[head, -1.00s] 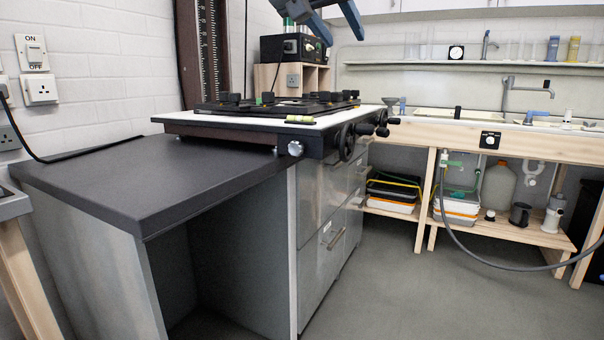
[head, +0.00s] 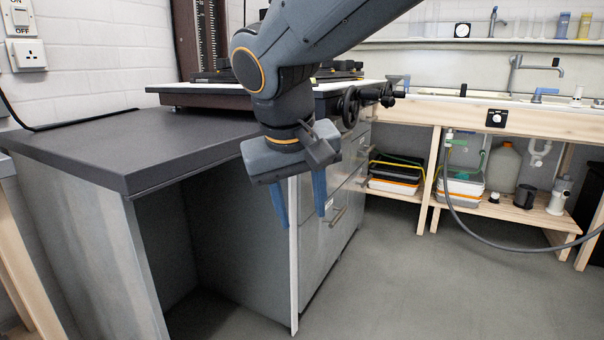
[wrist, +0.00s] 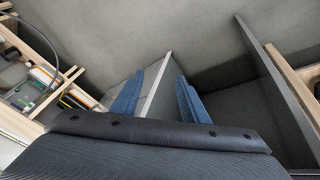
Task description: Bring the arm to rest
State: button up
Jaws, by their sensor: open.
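My gripper (head: 303,205) hangs from my arm in the middle of the head view, with its two blue fingers pointing down. The fingers are spread apart and nothing is between them. It is in front of the metal drawer cabinet (head: 325,235) and the open bay under the dark worktop (head: 130,140). In the wrist view my gripper (wrist: 155,97) shows both blue fingers apart, with the grey floor (wrist: 150,30) and the cabinet edge beyond. My arm hides part of the black enlarger base on its white board.
A wooden sink bench (head: 420,108) with a lower shelf (head: 510,213) of trays and containers stands at the right. A grey hose (head: 470,232) loops out in front of it. Hand wheels (head: 350,107) stick out at the enlarger's front. The floor at the lower right is clear.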

jog(key=s+a+f+n+g+y+b, duration=0.1)
jog(key=s+f+n+g+y+b, duration=0.3)
jog(key=s+f, duration=1.4)
jog(key=d+r+m+h+p, duration=0.1)
jog(key=d+r+m+p, duration=0.2)
jog(key=d+r+p, duration=0.7)
jog(key=w+d+r+m+h+p, duration=0.1)
jog(key=d+r+m+p, duration=0.3)
jog(key=d+r+p, duration=0.6)
jog(key=shift+w+d+r+g+h+p, duration=0.3)
jog(key=shift+r+p, duration=2.25)
jog(key=shift+p, duration=4.15)
jog(key=shift+s+a, duration=0.1)
